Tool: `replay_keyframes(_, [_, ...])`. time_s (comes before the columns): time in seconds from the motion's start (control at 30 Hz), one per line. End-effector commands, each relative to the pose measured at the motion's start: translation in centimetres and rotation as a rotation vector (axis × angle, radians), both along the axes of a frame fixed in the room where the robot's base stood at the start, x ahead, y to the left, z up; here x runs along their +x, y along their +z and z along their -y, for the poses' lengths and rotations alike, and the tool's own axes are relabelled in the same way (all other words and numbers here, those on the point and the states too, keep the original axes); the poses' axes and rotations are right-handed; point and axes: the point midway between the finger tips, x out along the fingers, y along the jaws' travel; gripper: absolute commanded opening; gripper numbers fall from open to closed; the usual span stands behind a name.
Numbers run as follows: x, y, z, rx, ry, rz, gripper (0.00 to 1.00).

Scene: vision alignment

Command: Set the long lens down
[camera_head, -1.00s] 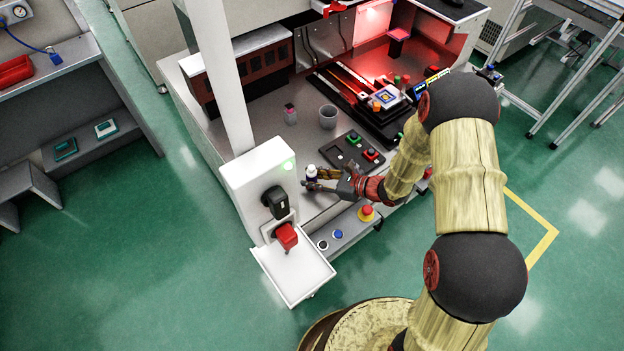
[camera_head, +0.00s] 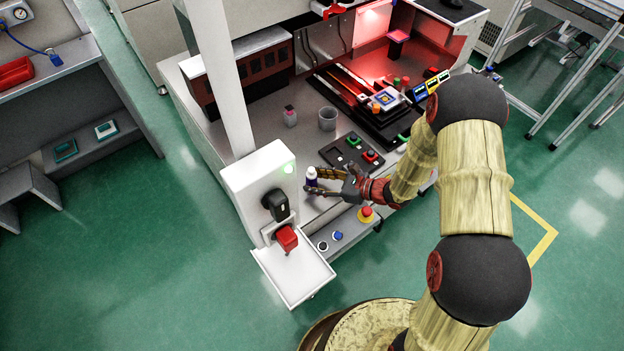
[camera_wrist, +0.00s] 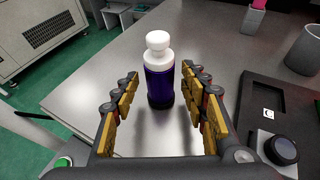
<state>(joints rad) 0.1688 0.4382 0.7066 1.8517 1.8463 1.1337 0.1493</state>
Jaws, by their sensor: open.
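A dark blue-purple cylinder with a white stepped top (camera_wrist: 160,80) stands upright on the grey worktop in the wrist view. It looks like a small bottle; I see nothing else that reads clearly as a long lens. It also shows in the head view (camera_head: 312,177), near the white column unit. My gripper (camera_wrist: 160,92) is open, with one finger on each side of the cylinder and a visible gap to both. In the head view my gripper (camera_head: 323,181) reaches it from the right. Its base appears to rest on the worktop.
A black panel with red and green buttons (camera_head: 353,152) lies close behind my gripper. A red emergency button (camera_head: 366,214) is on the front edge. Worktop left of the cylinder is clear in the wrist view.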

Motion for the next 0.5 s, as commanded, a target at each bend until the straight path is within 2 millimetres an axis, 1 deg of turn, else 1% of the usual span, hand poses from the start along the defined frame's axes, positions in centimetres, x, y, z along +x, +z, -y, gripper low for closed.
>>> replay_keyframes(0.03, [-0.3, 0.7, 0.9, 0.001, -0.005, 0.001, 0.44])
replay_keyframes(0.1, [-1.0, 1.4, 2.2, 0.001, -0.006, 0.001, 0.44])
replay_keyframes(0.3, [-2.8, 2.9, 5.5, 0.000, -0.005, 0.000, 0.44])
replay_keyframes(0.4, [-3.5, 3.4, 6.7, 0.000, -0.005, 0.001, 0.44])
replay_keyframes(0.5, [-4.1, 3.8, 7.6, 0.001, -0.003, 0.001, 0.44])
